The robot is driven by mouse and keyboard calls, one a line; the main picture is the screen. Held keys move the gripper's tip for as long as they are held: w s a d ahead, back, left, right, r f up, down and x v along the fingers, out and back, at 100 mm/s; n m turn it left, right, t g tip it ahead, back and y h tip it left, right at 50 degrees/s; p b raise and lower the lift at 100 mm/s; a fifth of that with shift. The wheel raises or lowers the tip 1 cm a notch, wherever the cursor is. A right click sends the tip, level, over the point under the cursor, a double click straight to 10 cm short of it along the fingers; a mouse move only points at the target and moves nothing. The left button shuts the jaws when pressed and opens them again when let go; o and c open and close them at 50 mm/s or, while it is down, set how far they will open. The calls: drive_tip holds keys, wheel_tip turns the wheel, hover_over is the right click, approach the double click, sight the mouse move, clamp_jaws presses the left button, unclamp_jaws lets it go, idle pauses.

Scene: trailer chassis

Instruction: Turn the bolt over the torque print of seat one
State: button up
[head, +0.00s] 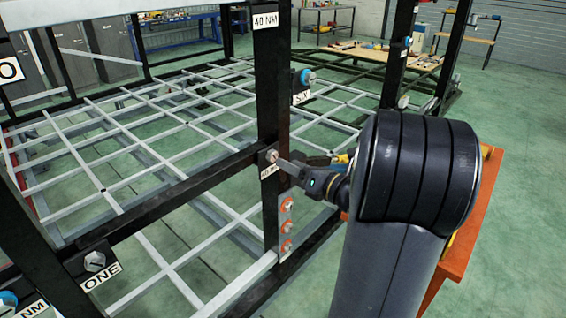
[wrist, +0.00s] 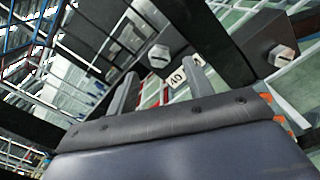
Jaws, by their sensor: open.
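My gripper (head: 288,168) is beside the middle post in the head view, its tip close to a bolt (head: 272,156) on a dark plate. A small label (head: 269,172) under that bolt is too small to read. In the wrist view my gripper (wrist: 160,85) is open and empty. A slotted hex bolt (wrist: 159,56) shows beyond and between its fingers, with a white label reading "40" (wrist: 176,78) near it. The ONE label (head: 101,276) sits under another bolt (head: 95,261) at lower left. A print ending in "NM" (head: 34,306) is cut off at the lower left.
A "40 NM" label (head: 265,20) is high on the middle post (head: 271,80). The SIX label (head: 301,97) sits under a blue-collared bolt (head: 307,77). Another bolt (wrist: 283,56) shows right in the wrist view. Grey bars (head: 120,130) form the chassis grid. Workbenches stand behind.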

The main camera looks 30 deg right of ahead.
sight(275, 157)
drive_tip(key=v, duration=0.6)
drive_tip(key=shift+s, duration=0.2)
drive_tip(key=x, duration=1.1)
drive_tip(key=shift+d, duration=0.1)
